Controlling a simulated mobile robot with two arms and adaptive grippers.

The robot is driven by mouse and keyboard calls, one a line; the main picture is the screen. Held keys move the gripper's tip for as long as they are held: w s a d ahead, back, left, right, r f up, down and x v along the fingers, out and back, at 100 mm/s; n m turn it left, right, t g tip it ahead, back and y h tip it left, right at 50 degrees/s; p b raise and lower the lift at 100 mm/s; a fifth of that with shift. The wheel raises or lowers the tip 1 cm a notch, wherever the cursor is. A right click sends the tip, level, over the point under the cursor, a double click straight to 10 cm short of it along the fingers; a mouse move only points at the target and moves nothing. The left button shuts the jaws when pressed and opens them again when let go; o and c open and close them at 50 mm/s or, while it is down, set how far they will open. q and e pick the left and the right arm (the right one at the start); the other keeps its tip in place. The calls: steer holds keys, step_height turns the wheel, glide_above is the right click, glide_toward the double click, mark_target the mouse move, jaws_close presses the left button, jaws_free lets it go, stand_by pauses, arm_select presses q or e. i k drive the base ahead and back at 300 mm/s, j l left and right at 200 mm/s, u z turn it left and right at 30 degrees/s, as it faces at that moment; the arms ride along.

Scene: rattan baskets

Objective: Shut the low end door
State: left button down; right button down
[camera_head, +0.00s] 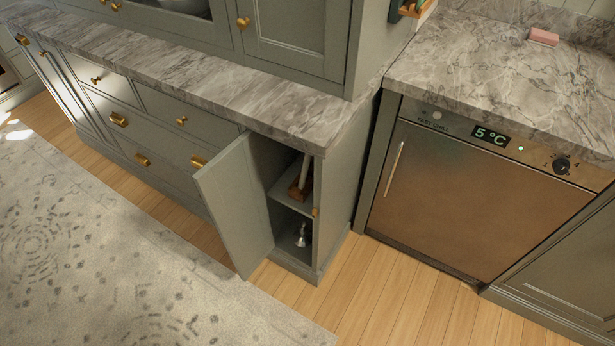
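The low end door (236,211) is a grey-green panel at the right end of the low drawer unit. It stands open, swung out to the left over the floor, hinged on its left side. The open cabinet (319,209) shows a shelf with a brown wooden item (299,188) on it and a small silvery object (302,236) below. Neither of my grippers is in view.
Brass-handled drawers (165,134) run left of the door under a marble counter (215,84). A blast chiller (470,195) reading 5 °C stands to the right. A patterned rug (100,255) and wooden floor (350,290) lie clear in front.

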mark_target(229, 186)
steer(key=i+j+z, duration=0.1)
steer(key=j+z, duration=0.15)
steer(key=z, duration=0.25)
steer(key=j+z, duration=0.25)
steer(key=z, duration=0.2)
steer(key=j+z, duration=0.3)
steer(key=z, duration=0.2)
